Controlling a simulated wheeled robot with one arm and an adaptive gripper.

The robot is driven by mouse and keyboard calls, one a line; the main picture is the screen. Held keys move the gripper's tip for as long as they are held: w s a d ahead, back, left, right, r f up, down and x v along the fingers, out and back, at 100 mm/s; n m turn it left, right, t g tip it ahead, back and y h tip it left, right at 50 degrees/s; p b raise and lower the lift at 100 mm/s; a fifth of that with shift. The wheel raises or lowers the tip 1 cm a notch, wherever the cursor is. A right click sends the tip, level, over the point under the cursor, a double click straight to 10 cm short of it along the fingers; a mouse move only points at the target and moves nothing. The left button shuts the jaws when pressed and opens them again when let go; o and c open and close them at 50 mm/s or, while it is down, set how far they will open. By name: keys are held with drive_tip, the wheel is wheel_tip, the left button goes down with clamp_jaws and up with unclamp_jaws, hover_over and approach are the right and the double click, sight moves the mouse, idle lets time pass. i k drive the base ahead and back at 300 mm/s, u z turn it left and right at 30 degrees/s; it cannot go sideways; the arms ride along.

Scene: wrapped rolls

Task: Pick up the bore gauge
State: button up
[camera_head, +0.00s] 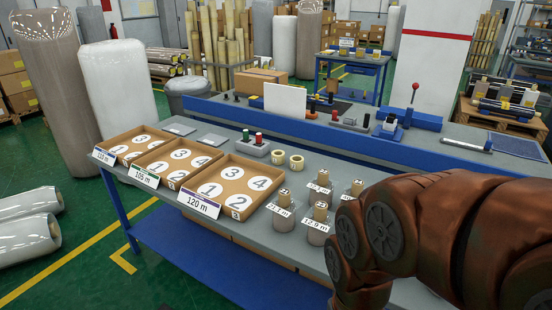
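I cannot make out for certain which item is the bore gauge; the tools on the bench (330,157) are small in this view. Small dark tools (311,110) stand along its raised blue back strip. A grey block with small upright parts (350,124) and a device with a tall red-knobbed lever (389,124) stand farther right. A slim pale bar (470,144) lies near the right end. My brown arm covers the lower right of the bench and hides what lies behind it. My gripper is not in view.
Open trays with numbered circles (237,187) line the bench's left front. Several labelled wrapped rolls (284,213) stand at centre front, left of my arm. Two yellowish rings (278,157) and a small holder with red and green parts (257,146) lie behind.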

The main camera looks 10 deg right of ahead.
sight(246, 132)
drive_tip(key=u, duration=0.4)
drive_tip(key=i, duration=0.6)
drive_tip(key=u, duration=0.9)
drive_tip(key=i, duration=1.35)
drive_tip(key=z, duration=0.5)
drive_tip(key=i, duration=0.8)
drive_tip(key=z, duration=0.6)
